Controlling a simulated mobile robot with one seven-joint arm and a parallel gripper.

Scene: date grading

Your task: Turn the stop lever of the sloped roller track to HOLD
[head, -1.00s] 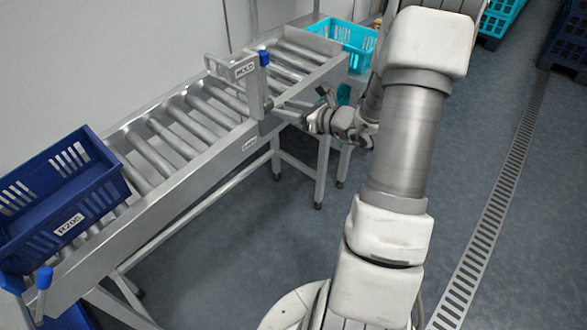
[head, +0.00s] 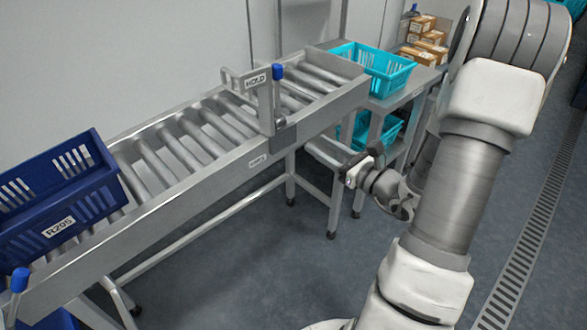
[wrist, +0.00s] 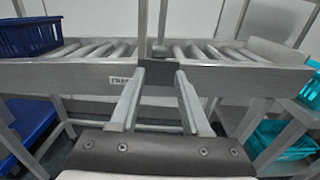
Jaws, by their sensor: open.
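The stop lever has a blue knob (head: 278,72) and stands upright at the near rail of the sloped roller track (head: 215,165). A plate reading HOLD (head: 256,80) is beside the knob, on the grey frame over the rollers. I cannot tell which position the lever is set to. My gripper (head: 318,147) is open and empty, in front of the near rail, below and right of the lever, apart from it. In the wrist view my open fingers (wrist: 160,82) point at the rail and the grey lever mount (wrist: 157,72); the knob is out of that view.
A dark blue crate (head: 60,228) labelled R205 sits on the track's left end. A teal crate (head: 372,68) is at the right end, with another teal crate (head: 366,135) below. Cardboard boxes (head: 424,38) stand behind. Open floor lies in front of the track.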

